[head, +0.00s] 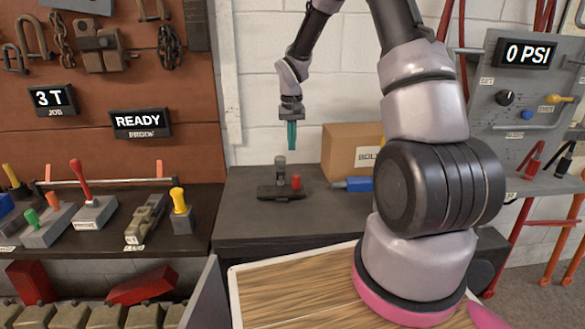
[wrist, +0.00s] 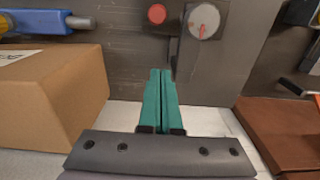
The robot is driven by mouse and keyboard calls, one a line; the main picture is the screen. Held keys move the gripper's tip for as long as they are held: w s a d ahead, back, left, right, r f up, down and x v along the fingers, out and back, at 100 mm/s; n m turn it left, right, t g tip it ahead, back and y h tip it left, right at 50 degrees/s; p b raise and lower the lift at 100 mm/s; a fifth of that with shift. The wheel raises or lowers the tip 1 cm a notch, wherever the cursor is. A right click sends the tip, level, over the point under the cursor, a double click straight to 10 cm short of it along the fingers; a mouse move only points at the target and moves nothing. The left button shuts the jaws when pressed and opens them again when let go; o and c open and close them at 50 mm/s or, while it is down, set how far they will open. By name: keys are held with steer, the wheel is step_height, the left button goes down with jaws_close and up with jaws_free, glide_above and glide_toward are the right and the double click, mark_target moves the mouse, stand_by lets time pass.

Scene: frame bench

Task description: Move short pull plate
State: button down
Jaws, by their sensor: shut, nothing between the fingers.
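My gripper (head: 291,136) has teal fingers pressed together, pointing down and empty. It hangs above the dark bench and the black fixture on it (head: 268,192). In the wrist view its fingertips (wrist: 162,76) are apart from a grey round cap (wrist: 205,16) and a red knob (wrist: 157,13). I cannot tell for sure which thing is the short pull plate. Candidates stand on the left shelf: a grey block with a red lever (head: 94,213), a grey block with green and orange handles (head: 48,226), and an olive-grey piece (head: 146,217). Their labels are too small to read.
A cardboard box (head: 350,150) and a blue tool (head: 354,184) stand on the bench, right of the fixture. A yellow-handled block (head: 181,212) is at the shelf's right end. A gauge panel (head: 524,100) reads 0 PSI. Bare bench (head: 240,225) lies before the fixture.

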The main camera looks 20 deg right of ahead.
step_height(320, 180, down, 9)
steer(key=shift+f, duration=0.15)
steer(key=s, duration=0.3)
steer(key=shift+a+f, duration=0.2)
steer(key=shift+a, duration=0.15)
steer(key=shift+s, duration=0.5)
steer(key=shift+s+a, duration=0.1)
steer(key=shift+s, duration=0.05)
steer(key=s, duration=0.3)
steer(key=s+a, duration=0.1)
steer(key=s, duration=0.2)
steer(key=s+a, duration=0.1)
steer(key=s, duration=0.2)
steer(key=shift+d, duration=0.1)
